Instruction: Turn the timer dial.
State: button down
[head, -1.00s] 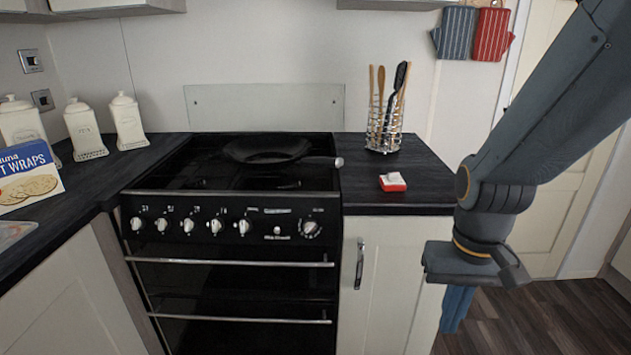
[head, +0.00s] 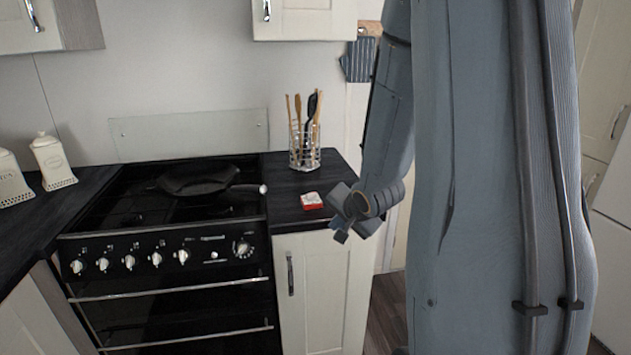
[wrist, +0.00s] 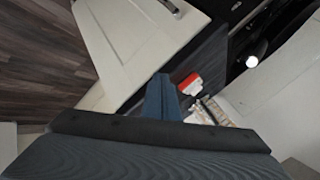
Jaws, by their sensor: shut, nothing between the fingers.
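A small red block with a white top, which looks like the timer with its dial, sits on the dark worktop right of the cooker in the head view (head: 312,201). It also shows in the wrist view (wrist: 190,83), just right of the fingertips. My gripper (head: 345,208) is at the right front of this worktop, close to the red block and partly hidden behind my wrist. In the wrist view my gripper's fingers (wrist: 162,82) are shut and empty. A gap to the block seems to remain, but its depth is hard to judge. The dial's marking is too small to read.
A wire utensil holder (head: 305,156) stands behind the block. A black pan (head: 197,180) is on the hob with its handle toward the worktop. The cooker front (head: 205,262) has several knobs, including a larger round one (head: 243,249) at the right. Wall cupboards (head: 305,18) hang above.

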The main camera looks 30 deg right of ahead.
notch_tip(320, 180, up, 5)
jog(key=w+d+m+t+y+p, duration=0.1)
jog(key=w+d+m+t+p, duration=0.1)
jog(key=m+t+p, duration=0.15)
jog(key=p, duration=0.1)
send_near(309, 197)
jog(key=shift+w+d+f+m+y, duration=0.15)
jog(key=shift+f+m+y, duration=0.05)
jog(key=shift+f, duration=0.35)
jog(key=shift+w+d+f+m+y, duration=0.1)
jog(key=shift+w+f+m+y, duration=0.1)
jog(key=shift+f, duration=0.4)
jog(key=w+p, duration=0.1)
jog(key=w, duration=0.2)
jog(key=shift+w+a+f+p, duration=0.1)
jog(key=shift+w+p, duration=0.1)
jog(key=shift+p, duration=0.1)
jog(key=shift+w+f, duration=0.1)
jog(key=shift+w, duration=0.5)
